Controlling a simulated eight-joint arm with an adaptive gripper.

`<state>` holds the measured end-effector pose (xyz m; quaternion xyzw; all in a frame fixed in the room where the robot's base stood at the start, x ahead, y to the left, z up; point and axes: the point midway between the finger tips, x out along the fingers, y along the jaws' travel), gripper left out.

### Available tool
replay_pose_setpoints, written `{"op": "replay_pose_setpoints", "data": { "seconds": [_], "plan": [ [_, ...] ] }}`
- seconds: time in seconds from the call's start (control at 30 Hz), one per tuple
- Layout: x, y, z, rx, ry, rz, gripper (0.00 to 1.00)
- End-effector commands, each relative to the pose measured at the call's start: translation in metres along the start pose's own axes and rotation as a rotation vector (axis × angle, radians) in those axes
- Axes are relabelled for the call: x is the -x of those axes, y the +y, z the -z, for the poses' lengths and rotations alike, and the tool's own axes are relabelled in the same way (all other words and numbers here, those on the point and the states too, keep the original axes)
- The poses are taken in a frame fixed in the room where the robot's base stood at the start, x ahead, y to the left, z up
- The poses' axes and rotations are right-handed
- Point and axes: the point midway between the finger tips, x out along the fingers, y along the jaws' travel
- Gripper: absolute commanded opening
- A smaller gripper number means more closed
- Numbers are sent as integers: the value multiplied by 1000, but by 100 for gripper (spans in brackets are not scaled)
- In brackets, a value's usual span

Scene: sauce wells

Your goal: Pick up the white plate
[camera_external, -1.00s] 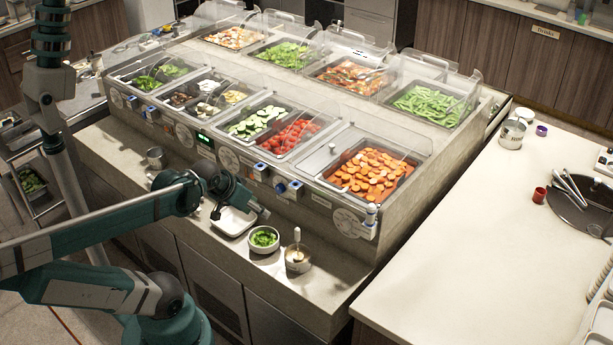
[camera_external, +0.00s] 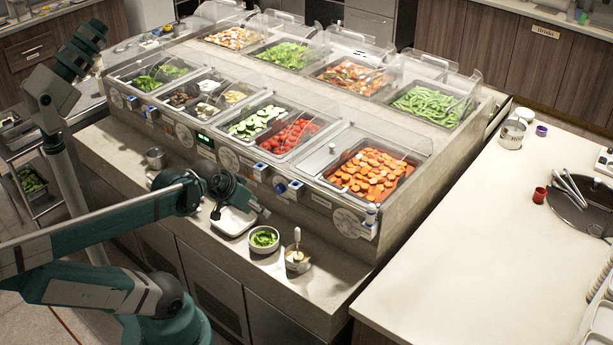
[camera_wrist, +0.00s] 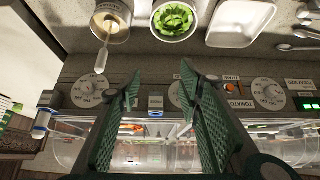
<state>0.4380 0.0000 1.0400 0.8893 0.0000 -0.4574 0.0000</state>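The white plate (camera_external: 236,222) is a shallow rectangular dish with rounded corners. It lies on the counter ledge in front of the food wells, partly hidden by my gripper in the external view. In the wrist view the plate (camera_wrist: 240,24) is at the top, right of centre and cut off by the edge. My gripper (camera_wrist: 158,86) is open, its two green ribbed fingers apart with nothing between them. In the wrist view the plate is beyond and to the right of the fingertips, not between them. In the external view my gripper (camera_external: 240,211) is over or near the plate; the exact gap is unclear.
A white bowl of greens (camera_external: 264,239) stands right of the plate, then a cup (camera_external: 298,261) with an upright white-handled utensil. The well front with dials (camera_external: 229,160) and clear guards rises behind. Several spoons (camera_wrist: 296,38) lie beside the plate. A metal cup (camera_external: 156,158) is farther left.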

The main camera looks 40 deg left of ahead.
Motion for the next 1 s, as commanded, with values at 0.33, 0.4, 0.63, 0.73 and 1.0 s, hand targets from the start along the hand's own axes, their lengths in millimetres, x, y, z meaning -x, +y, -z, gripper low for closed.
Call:
{"op": "replay_pose_setpoints", "data": {
  "seconds": [0.33,0.4,0.63,0.73,1.0],
  "plan": [
    [0,0,0,0,0,0,36],
    [0,0,0,0,0,0,36],
    [0,0,0,0,0,0,58],
    [0,0,0,0,0,0,71],
    [0,0,0,0,0,0,100]
  ]
}}
